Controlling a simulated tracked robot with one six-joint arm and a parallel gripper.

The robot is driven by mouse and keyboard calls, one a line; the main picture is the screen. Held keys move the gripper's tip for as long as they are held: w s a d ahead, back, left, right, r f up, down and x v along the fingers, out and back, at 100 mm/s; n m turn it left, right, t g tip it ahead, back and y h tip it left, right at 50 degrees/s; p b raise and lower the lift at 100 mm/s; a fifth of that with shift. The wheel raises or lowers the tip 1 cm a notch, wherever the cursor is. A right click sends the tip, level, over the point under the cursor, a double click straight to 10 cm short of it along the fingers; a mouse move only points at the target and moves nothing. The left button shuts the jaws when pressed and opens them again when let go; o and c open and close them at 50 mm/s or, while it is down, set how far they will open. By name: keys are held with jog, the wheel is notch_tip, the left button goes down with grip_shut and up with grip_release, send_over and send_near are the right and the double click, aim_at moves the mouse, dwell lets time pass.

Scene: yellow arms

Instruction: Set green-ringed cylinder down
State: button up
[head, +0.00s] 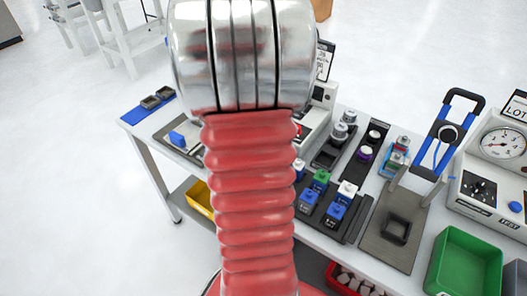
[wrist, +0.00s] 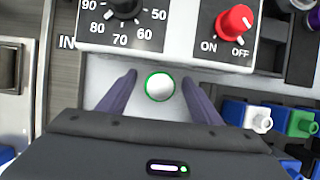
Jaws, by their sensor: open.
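The green-ringed cylinder (wrist: 159,87) shows in the wrist view from above as a round white top with a green rim. It appears upright on a pale surface just in front of a control box. My gripper (wrist: 159,79) is open, with one dark finger on each side of the cylinder and a visible gap to both. The cylinder's lower part and base cannot be seen. In the head view my own arm covers the middle, and neither the gripper nor this cylinder can be made out.
The control box (wrist: 174,40) with a dial and red knob (wrist: 236,21) stands close beyond the fingertips. Blue, white and green connector-like pieces (wrist: 300,123) sit close on the right. In the head view, a green bin (head: 466,262) and a gauge box (head: 490,165) stand at right.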

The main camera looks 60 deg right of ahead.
jog(key=shift+c, duration=0.7)
jog(key=c, duration=1.2)
jog(key=shift+r, duration=0.15)
notch_tip(320, 180, up, 10)
jog(key=shift+f, duration=0.1)
